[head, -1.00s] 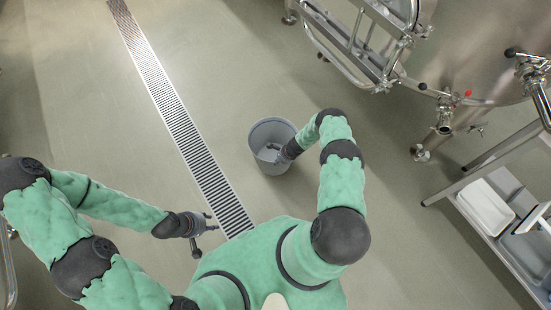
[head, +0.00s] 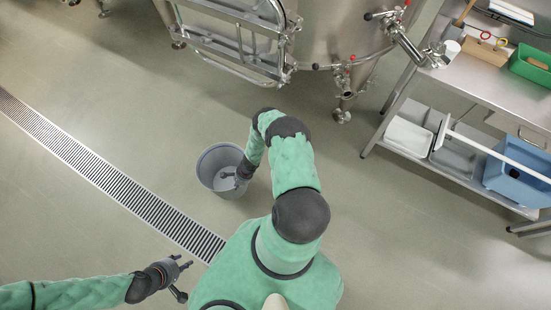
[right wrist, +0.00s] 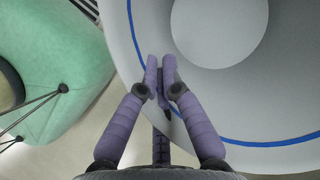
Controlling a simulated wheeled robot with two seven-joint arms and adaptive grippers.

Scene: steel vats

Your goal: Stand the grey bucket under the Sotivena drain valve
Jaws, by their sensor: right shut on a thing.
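The grey bucket (head: 209,164) is upright in front of me in the head view, left of my right arm. Whether it touches the floor I cannot tell. My right gripper (head: 241,179) is shut on its rim. In the right wrist view the fingers (right wrist: 161,65) pinch the wall of the bucket (right wrist: 265,95), which looks empty and has a blue line inside. A drain valve (head: 346,88) with red parts hangs low on the steel vat (head: 335,35), beyond and right of the bucket. No name is readable on it. My left gripper (head: 184,279) is open and empty, low over the floor.
A steel table (head: 480,75) stands at the right, with a green crate (head: 530,65) on top and a white tray (head: 408,136) and blue bin (head: 515,175) on its lower shelf. A floor grate (head: 110,180) runs along the left. The floor between bucket and vat is clear.

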